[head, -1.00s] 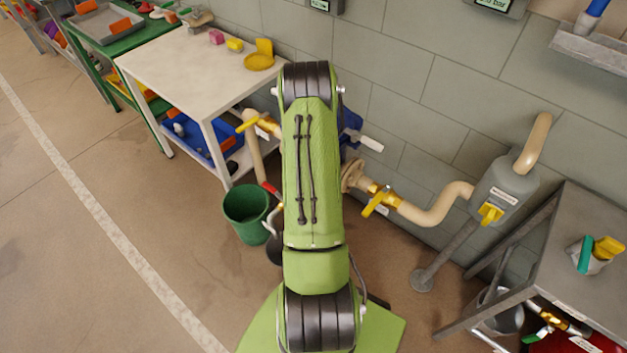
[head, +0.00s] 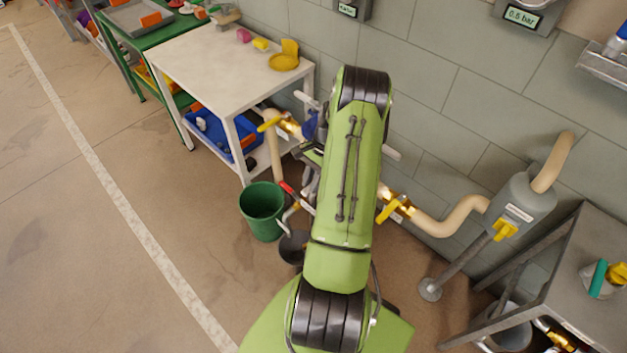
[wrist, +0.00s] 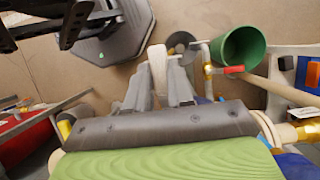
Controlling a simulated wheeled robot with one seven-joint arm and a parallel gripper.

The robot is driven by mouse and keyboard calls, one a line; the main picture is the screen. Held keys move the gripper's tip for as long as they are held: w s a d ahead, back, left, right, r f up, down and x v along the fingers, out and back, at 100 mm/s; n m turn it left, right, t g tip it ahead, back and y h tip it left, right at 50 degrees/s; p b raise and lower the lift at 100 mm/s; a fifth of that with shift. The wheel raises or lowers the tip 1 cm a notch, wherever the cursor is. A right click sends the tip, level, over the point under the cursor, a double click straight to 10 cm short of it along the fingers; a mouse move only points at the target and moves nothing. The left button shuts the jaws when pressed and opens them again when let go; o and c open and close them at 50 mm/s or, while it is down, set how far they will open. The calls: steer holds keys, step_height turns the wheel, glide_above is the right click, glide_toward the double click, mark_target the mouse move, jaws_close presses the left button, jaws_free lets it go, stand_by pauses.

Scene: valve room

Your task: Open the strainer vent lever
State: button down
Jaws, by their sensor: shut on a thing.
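In the wrist view my gripper (wrist: 160,75) has its two grey fingers closed on a pale, narrow lever-like piece (wrist: 157,58). Its far end sticks out past the fingertips; the rest is hidden between the fingers. I cannot tell for certain that it is the strainer vent lever. A red-handled lever (head: 287,187) sits beside the green bucket (head: 262,210), apart from the fingers; its red handle also shows in the wrist view (wrist: 234,69) near a brass fitting. In the head view my green arm hides most of the strainer area and the fingers' grip.
A white-topped table (head: 215,65) stands at the left. A pale pipe with a yellow-lever valve (head: 395,208) runs right to a grey vessel (head: 522,208) on a slanted support. A grey bench (head: 585,260) stands at right. Floor at left is clear.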

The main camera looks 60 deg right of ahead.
stand_by(0.4)
steer(key=c, duration=1)
jaws_free()
steer(key=shift+r, duration=0.1)
steer(key=p+v, duration=0.2)
steer(key=v, duration=1.3)
steer(key=shift+r+p, duration=0.3)
